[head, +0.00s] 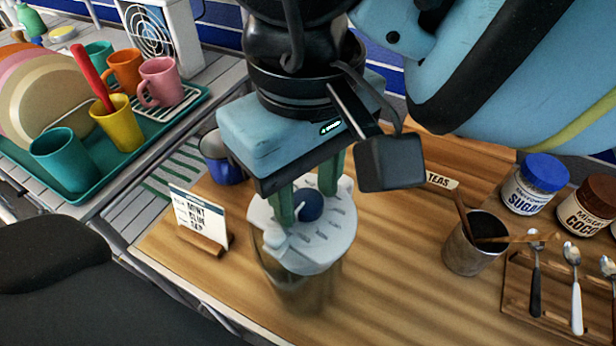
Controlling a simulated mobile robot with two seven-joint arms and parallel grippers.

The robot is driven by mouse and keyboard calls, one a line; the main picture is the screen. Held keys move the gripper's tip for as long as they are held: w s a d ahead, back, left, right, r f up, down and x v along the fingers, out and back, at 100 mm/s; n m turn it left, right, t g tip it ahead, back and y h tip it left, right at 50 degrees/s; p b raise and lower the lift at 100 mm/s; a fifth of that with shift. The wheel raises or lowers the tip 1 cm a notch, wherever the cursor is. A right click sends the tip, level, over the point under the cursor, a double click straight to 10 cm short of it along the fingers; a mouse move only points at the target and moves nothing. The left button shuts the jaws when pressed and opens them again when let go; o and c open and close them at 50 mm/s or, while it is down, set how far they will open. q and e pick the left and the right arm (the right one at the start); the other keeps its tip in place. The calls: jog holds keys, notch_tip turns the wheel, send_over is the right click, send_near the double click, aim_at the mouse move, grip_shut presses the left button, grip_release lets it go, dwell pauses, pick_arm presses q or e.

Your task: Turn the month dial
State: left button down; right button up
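A jar-like container with a round white lid (331,238) stands on the wooden counter. The lid has dark slots or marks around its face, a small raised piece on its left side and a round blue knob (309,205) near its middle. I cannot read any month names on it. My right gripper (307,200) reaches down from above, its two green fingers apart, one on each side of the knob, at or just above the lid. I cannot tell whether they touch the knob. My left gripper is not in view.
A small sign card (200,222) and a blue-and-grey mug (222,160) stand left of the jar. A metal cup (466,256), spoons on a rack and a sugar jar (535,184) are at right. A teal tray (72,196) holds cups and plates at left.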

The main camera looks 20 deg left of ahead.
jog(key=c, duration=0.6)
jog(key=shift+c, duration=0.6)
